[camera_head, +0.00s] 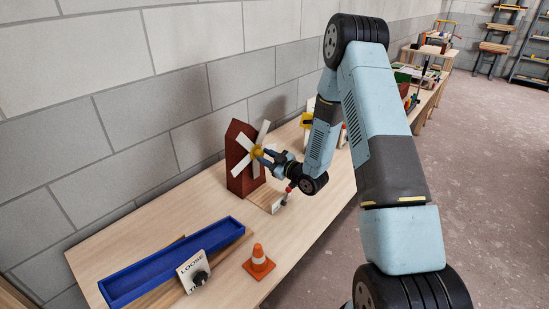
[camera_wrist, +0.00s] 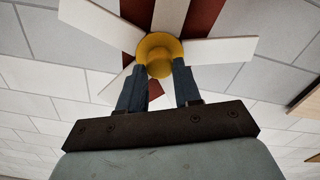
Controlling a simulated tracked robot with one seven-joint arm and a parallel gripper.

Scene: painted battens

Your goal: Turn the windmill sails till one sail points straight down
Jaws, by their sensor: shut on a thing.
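The windmill has a dark red tower (camera_head: 238,180), white sails (camera_head: 241,166) and a yellow hub (camera_head: 257,150). It stands on the bench close to the wall. The sails sit diagonally, like an X, in the head view; none is seen pointing straight down. My gripper (camera_head: 263,153) reaches in from the right at the hub. In the wrist view, my gripper's fingers (camera_wrist: 158,72) are shut on the yellow hub (camera_wrist: 158,50), one on each side. White sails (camera_wrist: 222,50) spread out around it. The fingers and palm hide part of the lower sails.
A blue tray (camera_head: 170,262), a sign reading LOOSE (camera_head: 192,268) with a dark knob, and an orange cone (camera_head: 259,262) are at the front of the bench. A small red-topped lever (camera_head: 287,192) stands right of the windmill. Bare bench lies between tray and windmill.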

